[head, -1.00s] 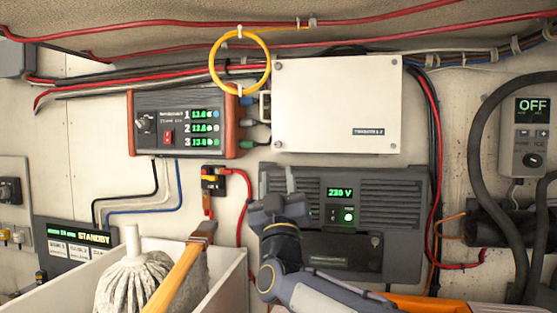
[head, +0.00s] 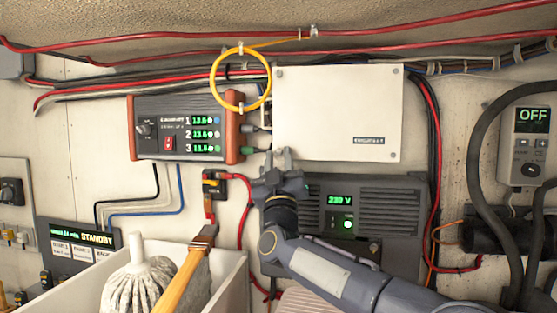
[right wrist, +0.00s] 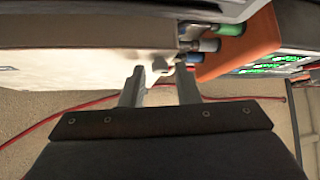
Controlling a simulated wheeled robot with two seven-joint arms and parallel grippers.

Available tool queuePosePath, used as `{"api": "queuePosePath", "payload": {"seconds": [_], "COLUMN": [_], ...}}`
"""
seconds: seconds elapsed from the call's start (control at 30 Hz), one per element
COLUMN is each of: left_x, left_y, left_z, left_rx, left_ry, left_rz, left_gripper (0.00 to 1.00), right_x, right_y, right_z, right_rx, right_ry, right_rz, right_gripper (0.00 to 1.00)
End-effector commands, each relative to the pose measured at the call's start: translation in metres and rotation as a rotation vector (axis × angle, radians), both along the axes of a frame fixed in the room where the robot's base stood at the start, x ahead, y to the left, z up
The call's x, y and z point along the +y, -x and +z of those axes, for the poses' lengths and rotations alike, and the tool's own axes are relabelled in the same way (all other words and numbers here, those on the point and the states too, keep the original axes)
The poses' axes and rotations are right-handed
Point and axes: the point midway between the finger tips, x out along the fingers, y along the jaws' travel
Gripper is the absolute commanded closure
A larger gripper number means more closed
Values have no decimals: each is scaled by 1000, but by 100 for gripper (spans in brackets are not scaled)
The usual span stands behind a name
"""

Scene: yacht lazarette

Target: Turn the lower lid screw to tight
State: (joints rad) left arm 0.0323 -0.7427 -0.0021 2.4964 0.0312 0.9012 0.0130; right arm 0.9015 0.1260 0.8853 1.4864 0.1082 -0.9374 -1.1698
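The white lidded box (head: 338,105) is on the wall at the upper middle in the head view. Small screws show faintly at its corners; the lower left corner is close behind my fingertips, so I cannot make out the lower lid screw or its setting. My right gripper (head: 281,160) is raised just below that corner, fingers up. My left gripper is out of view.
A charger with green readouts (head: 185,127) and cable plugs is left of the box. A yellow cable loop (head: 215,93) hangs at the box's upper left. A grey inverter (head: 390,207) is below. An open bin (head: 238,283) holds a mop (head: 138,280) and a wooden-handled tool (head: 182,280).

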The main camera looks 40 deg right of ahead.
Motion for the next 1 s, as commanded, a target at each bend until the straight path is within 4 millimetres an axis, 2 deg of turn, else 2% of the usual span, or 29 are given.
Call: {"api": "queuePosePath", "payload": {"seconds": [0.03, 0.2, 0.63, 1.0], "left_x": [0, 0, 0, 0], "left_y": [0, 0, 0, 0], "left_z": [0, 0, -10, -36], "left_rx": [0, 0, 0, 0], "left_ry": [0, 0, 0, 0], "left_rz": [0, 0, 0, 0], "left_gripper": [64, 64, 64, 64], "right_x": [0, 0, 2, 6], "right_y": [0, 0, -1, -6], "right_z": [0, 0, -3, -4], "right_rx": [0, 0, -56, -280], "right_ry": [0, 0, -45, -227], "right_rz": [0, 0, 4, 7], "right_gripper": [78, 100, 100, 100]}}
